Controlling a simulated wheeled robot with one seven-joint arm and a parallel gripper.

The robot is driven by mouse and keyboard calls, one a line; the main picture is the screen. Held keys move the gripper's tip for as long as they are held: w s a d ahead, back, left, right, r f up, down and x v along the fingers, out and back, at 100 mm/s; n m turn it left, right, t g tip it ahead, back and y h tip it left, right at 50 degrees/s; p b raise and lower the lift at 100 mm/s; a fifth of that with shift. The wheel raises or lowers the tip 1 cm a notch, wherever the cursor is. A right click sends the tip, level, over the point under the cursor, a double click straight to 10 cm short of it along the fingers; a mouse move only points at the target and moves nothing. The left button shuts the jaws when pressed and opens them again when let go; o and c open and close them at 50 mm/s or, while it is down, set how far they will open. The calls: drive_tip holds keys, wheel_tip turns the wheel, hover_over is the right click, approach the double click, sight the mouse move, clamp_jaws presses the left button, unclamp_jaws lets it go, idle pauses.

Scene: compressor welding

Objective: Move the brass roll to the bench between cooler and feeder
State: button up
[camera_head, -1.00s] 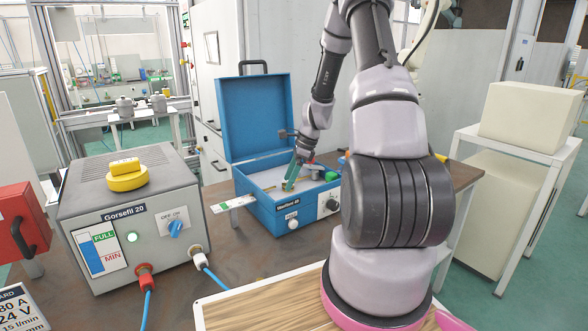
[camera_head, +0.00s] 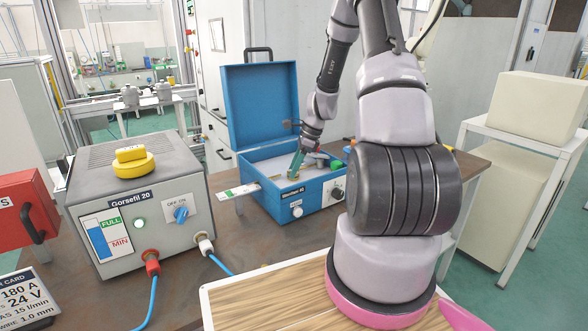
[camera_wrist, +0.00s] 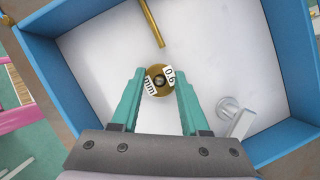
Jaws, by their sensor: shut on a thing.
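The brass roll (camera_wrist: 160,80) shows in the wrist view as a round disc with a dark centre and a white "0.6 mm" label. My gripper (camera_head: 296,164) has green fingers, shut on the roll from both sides. It is inside the open blue feeder box (camera_head: 284,208), over its pale interior. The roll cannot be made out in the head view. The grey cooler (camera_head: 128,181), marked "Gorsefil 20", stands to the left with a yellow cap on top. The brown bench (camera_head: 225,222) shows between cooler and feeder.
In the wrist view a brass rod (camera_wrist: 152,22) and a silver fitting (camera_wrist: 230,108) are inside the box. A white-and-green card (camera_head: 238,191) lies by the feeder's left side. A blue hose (camera_head: 220,264) runs from the cooler. The feeder's lid (camera_head: 260,105) stands open.

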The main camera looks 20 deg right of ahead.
drive_tip(key=shift+r, duration=0.15)
clamp_jaws()
drive_tip(key=shift+r, duration=2.95)
